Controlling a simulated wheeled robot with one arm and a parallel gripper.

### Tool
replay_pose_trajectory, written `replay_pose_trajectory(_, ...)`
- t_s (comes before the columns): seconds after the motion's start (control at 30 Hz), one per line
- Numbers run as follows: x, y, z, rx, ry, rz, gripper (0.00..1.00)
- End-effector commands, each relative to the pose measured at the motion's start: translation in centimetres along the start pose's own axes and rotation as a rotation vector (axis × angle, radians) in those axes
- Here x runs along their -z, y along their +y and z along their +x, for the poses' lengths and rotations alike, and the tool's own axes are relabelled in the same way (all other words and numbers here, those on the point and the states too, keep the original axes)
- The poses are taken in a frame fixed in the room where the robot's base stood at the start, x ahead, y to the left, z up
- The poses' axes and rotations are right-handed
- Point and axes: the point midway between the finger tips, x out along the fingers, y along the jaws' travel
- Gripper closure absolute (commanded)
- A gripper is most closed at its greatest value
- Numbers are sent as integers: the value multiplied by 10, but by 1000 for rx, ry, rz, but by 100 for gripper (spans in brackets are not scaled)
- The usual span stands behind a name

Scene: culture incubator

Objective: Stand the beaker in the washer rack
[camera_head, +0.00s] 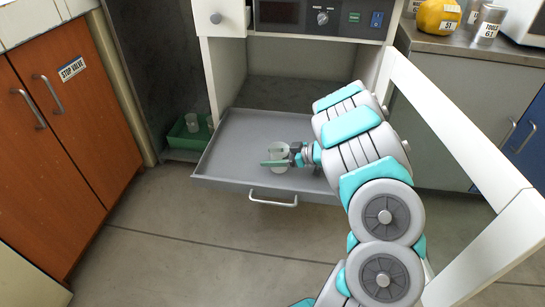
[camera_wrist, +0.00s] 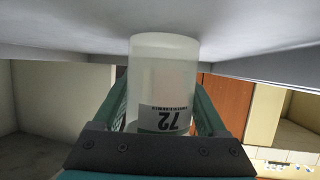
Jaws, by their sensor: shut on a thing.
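The beaker (camera_head: 280,150) is a translucent whitish cup above the floor of a pulled-out grey tray (camera_head: 232,145). My gripper (camera_head: 277,162) is shut on the beaker, with a teal finger across its side. In the wrist view the beaker (camera_wrist: 163,75) fills the space between the two fingers (camera_wrist: 165,108) and carries a white label reading 72, seen upside down. One end of the beaker meets or nearly meets the grey surface (camera_wrist: 80,42) there; I cannot tell if it touches. In the head view the beaker looks about upright. No rack is clearly marked.
A green bin (camera_head: 186,136) with small cups stands left of the tray. The tray has a front handle (camera_head: 273,200) and free room on its left side. A white frame (camera_head: 455,135) stands at right. A counter (camera_head: 480,47) holds a yellow object (camera_head: 437,16) and a tin (camera_head: 487,24).

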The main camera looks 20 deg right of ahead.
Motion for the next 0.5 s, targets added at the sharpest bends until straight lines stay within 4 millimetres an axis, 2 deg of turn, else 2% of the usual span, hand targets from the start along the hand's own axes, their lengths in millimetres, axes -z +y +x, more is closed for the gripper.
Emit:
replay_pose_trajectory(0.1, -2, 0, 1, 0, 0, 1, 81)
replay_pose_trajectory(0.13, -2, 0, 1, 0, 0, 1, 24)
replay_pose_trajectory(0.33, -2, 0, 1, 0, 0, 0, 1)
replay_pose_trajectory(0.5, -2, 0, 1, 0, 0, 0, 0)
